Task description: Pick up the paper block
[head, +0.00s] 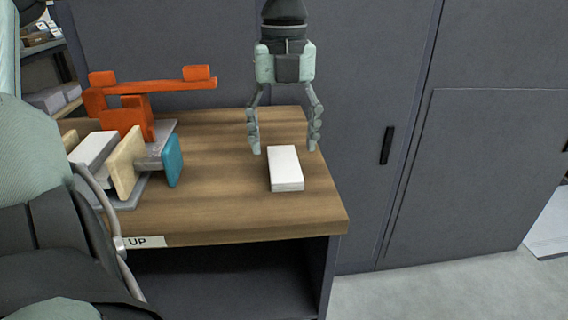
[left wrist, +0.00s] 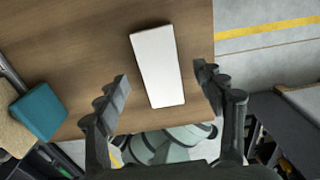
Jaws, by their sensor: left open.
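The white paper block (head: 285,168) lies flat on the wooden table (head: 220,205), near its right end. My left gripper (head: 285,150) hangs above the table, pointing down, just behind and over the block, with its fingers apart. In the left wrist view the block (left wrist: 158,66) lies between the lines of the two open fingers (left wrist: 165,85), and nothing is held. The fingers do not visibly touch the block. My right gripper is in neither view.
An orange clamp-like device (head: 135,110) stands at the table's left, beside a stand with a cream plate (head: 125,162) and a teal block (head: 173,160). A label (head: 143,241) reads "UP" on the front edge. Grey cabinets (head: 350,60) rise behind. The wood around the paper block is clear.

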